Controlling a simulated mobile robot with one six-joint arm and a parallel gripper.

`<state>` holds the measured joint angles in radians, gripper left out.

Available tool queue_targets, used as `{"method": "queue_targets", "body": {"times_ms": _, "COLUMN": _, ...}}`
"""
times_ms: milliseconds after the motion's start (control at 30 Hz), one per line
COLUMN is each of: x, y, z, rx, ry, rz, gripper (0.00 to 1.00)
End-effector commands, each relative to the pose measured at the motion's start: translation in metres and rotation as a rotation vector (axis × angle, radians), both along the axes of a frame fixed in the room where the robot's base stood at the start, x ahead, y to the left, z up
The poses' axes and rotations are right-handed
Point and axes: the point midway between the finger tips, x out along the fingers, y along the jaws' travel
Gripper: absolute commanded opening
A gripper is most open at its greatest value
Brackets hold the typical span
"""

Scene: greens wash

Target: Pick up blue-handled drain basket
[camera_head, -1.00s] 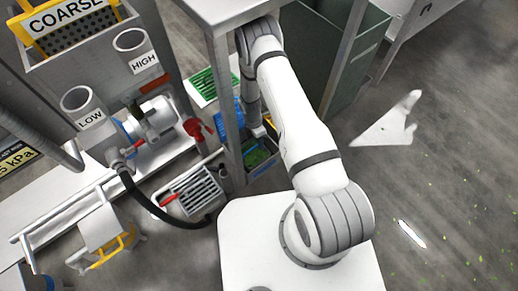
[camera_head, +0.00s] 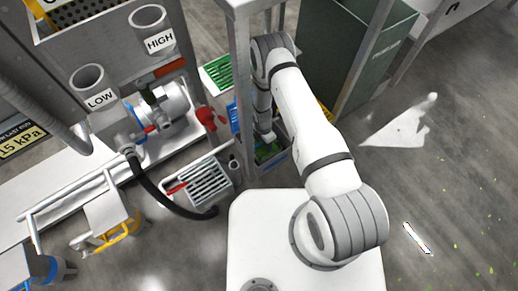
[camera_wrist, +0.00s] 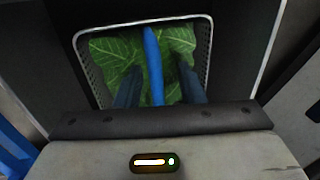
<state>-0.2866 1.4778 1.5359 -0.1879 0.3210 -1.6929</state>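The drain basket (camera_wrist: 207,48) shows in the wrist view as a perforated rectangular container with a pale rim, holding green leaves (camera_wrist: 110,58). Its blue handle (camera_wrist: 153,62) runs across the middle, over the leaves. My gripper (camera_wrist: 158,78) is open, with one dark finger on each side of the handle and a visible gap on both sides. I cannot tell how far the fingertips reach down beside it. In the head view, green leaves (camera_head: 268,152) show low in a dark bin behind the frame post; my arm hides much of the gripper there.
A metal post (camera_head: 243,80) stands close to my arm's left. A green bin (camera_head: 365,50) stands at right. A red valve (camera_head: 207,118), a pump (camera_head: 165,108) and a grated box (camera_head: 207,183) with a black hose lie to the left. Open floor lies at right.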

Motion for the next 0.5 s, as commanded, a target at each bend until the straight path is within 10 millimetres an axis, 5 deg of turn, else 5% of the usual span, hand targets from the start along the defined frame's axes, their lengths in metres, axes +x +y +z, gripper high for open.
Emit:
{"method": "queue_targets", "body": {"times_ms": 100, "x": 0.0003, "y": 0.0002, "z": 0.0013, "rx": 0.001, "ry": -0.001, "rz": 0.0, "gripper": 0.34}}
{"method": "queue_targets", "body": {"times_ms": 500, "x": 0.0002, "y": 0.0007, "z": 0.0014, "rx": 0.0, "ry": 0.0, "rz": 0.0, "gripper": 0.02}}
